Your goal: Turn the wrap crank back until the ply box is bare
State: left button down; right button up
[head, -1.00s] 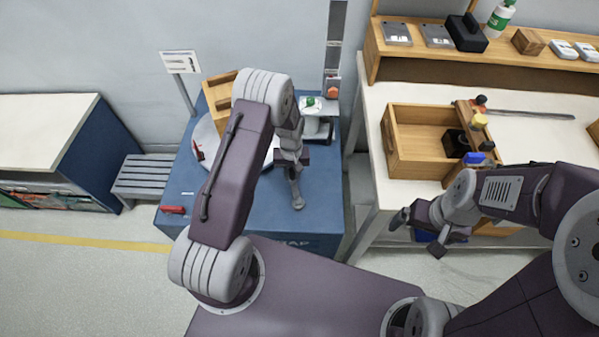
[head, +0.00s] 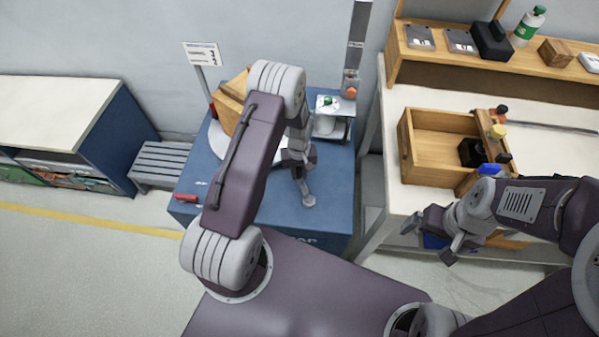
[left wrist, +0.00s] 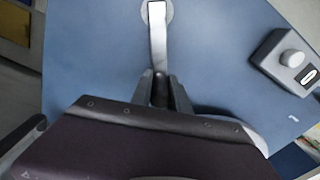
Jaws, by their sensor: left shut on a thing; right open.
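My left gripper (head: 303,163) is shut on the dark grip of the wrap crank (head: 307,190), above the blue bench. In the left wrist view, the fingers (left wrist: 160,92) close around the grip, and the pale crank arm (left wrist: 158,40) runs from it to a round hub at the top. The ply box (head: 233,92) stands on a pale round turntable (head: 216,140), partly hidden behind my left arm. I cannot tell how much wrap is on it. A small red piece (head: 212,110) shows beside the box. My right gripper (head: 427,243) is open and empty beside the right-hand table.
A red-handled tool (head: 187,197) lies on the blue bench (head: 190,175). A sign (head: 202,54) and a grey mast (head: 356,45) stand behind. A wooden tray (head: 405,147) sits on the right table under a shelf.

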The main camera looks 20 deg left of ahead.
pick_arm(q)
jog(key=shift+s, duration=0.1)
jog(key=c, duration=1.3)
grip_release()
jog(key=shift+o, duration=0.2)
notch_tip(320, 180, up, 9)
jog(key=shift+r+p, duration=0.1)
jog(key=shift+p, duration=0.35)
